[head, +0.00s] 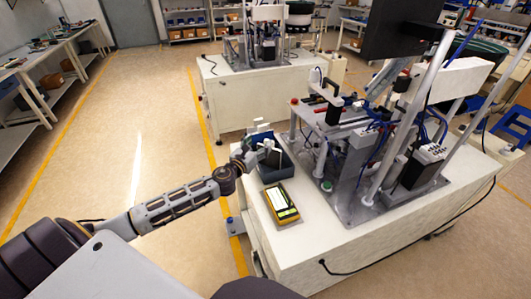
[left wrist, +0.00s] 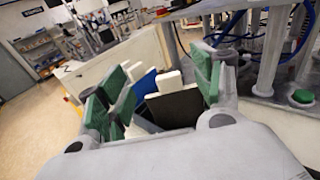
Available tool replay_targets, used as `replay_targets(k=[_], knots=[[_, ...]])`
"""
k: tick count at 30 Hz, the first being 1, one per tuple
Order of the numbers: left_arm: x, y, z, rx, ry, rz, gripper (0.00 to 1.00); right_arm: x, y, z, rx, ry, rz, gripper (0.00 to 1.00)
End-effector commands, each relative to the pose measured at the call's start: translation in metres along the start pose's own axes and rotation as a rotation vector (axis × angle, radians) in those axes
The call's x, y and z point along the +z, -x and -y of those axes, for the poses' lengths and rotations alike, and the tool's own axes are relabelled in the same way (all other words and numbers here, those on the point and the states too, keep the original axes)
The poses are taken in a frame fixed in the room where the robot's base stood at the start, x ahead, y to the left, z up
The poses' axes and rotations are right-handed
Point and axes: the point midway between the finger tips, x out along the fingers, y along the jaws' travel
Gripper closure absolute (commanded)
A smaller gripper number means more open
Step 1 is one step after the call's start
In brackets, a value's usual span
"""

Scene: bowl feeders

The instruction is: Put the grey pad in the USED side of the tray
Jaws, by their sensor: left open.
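The tray (head: 277,173) is a dark blue-grey box near the left edge of the white machine table. My left gripper (head: 262,151) is at the tray, over its upper part. In the left wrist view the green-lined fingers of my left gripper (left wrist: 158,88) are spread apart. The USED marking cannot be made out. My right gripper is out of view.
A yellow handheld device (head: 282,202) lies on the table (head: 315,240) in front of the tray. The machine (head: 370,150) with posts and blue hoses stands close to the right. A black cable (head: 385,266) runs along the table's front. The floor at left is clear.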

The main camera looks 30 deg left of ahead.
Motion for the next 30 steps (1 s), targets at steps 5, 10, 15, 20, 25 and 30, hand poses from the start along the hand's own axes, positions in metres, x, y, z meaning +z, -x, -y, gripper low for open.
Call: replay_targets(k=[5, 10, 15, 20, 25, 30], knots=[[0.0, 0.012, 0.0, 0.0, -0.002, -0.001, 0.34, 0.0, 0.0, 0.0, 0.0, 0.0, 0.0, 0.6], [0.001, 0.018, 0.0, 0.0, -0.001, 0.001, 0.34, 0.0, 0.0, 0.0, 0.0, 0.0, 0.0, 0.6], [0.001, 0.02, 0.0, 0.0, -0.001, 0.001, 0.34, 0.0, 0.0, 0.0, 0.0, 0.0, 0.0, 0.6], [0.001, 0.02, 0.0, 0.0, -0.001, 0.001, 0.34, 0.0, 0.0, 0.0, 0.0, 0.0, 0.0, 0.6], [0.001, 0.02, 0.0, 0.0, -0.001, 0.001, 0.34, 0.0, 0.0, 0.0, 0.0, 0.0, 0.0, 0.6], [0.001, 0.02, 0.0, -0.001, -0.001, 0.001, 0.34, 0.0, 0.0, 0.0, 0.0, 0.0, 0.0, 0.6]])
